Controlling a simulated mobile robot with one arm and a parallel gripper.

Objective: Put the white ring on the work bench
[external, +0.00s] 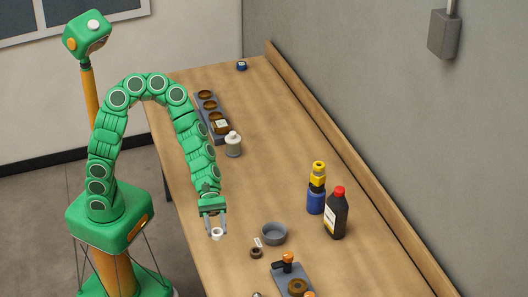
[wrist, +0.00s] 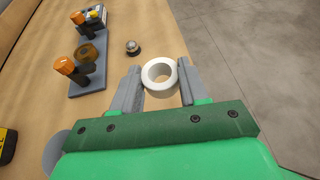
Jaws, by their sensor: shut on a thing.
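The white ring (external: 217,234) is between the fingertips of my gripper (external: 216,229) in the external view. In the wrist view the white ring (wrist: 159,77) sits between the two grey fingers of my gripper (wrist: 159,84), which are shut on its sides. The ring's hole faces the wrist camera. The wooden work bench (external: 270,140) runs along the wall, and the ring is over its near left edge. I cannot tell whether the ring touches the bench top.
A dark bottle (external: 337,215) and a blue and yellow bottle (external: 316,200) stand farther right. A grey fixture with orange-topped parts (wrist: 88,75) lies nearby. The bench middle is clear.

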